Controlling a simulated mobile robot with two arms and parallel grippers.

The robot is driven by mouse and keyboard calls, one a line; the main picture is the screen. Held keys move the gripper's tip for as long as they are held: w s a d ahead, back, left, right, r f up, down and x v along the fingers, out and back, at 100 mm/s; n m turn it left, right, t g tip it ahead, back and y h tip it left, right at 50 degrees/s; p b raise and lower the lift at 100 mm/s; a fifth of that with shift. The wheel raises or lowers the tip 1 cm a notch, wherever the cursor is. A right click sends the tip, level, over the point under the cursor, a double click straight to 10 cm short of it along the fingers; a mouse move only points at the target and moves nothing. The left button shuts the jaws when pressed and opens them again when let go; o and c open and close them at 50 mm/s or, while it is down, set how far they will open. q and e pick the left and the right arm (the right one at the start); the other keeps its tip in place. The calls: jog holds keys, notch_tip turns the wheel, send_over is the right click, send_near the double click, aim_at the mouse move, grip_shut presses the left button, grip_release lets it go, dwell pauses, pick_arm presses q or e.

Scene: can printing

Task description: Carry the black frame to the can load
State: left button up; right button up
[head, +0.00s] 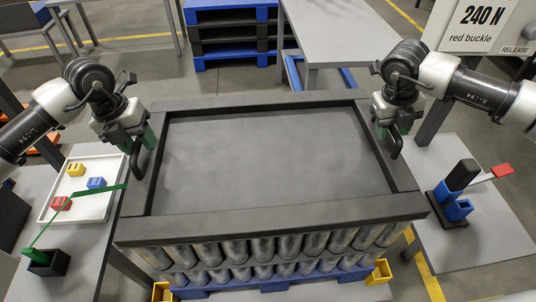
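The black frame (280,234) is a large rectangular rim that lies level over the can load (262,247), whose rows of silver cans show under its near edge. A flat dark grey sheet (275,160) fills the opening inside the frame. I cannot tell whether the frame rests on the load or hangs just above it. My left gripper (138,144) is at the black handle on the frame's left side, its green fingers around it. My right gripper (389,134) is likewise at the right handle. Both grippers appear shut on the handles, and their fingertips are partly hidden.
A blue pallet (270,287) with yellow corner pieces is under the cans. A left side table bears a white tray (83,212) with small coloured blocks and a green strap. A right table (475,250) bears a blue-black device. Blue pallets and a grey table stand behind.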

pick_arm(q)
jog(key=shift+r, duration=0.1)
pick_arm(e)
jog(key=shift+a, duration=0.1)
jog(key=shift+r, duration=0.25)
pick_arm(q)
notch_tip(320, 180, up, 12)
jog(key=a, duration=0.2)
jog(key=shift+f, duration=0.25)
pick_arm(e)
notch_tip(320, 180, up, 11)
jog(key=a, duration=0.2)
jog(key=shift+a, duration=0.15)
pick_arm(q)
jog(key=shift+a, duration=0.1)
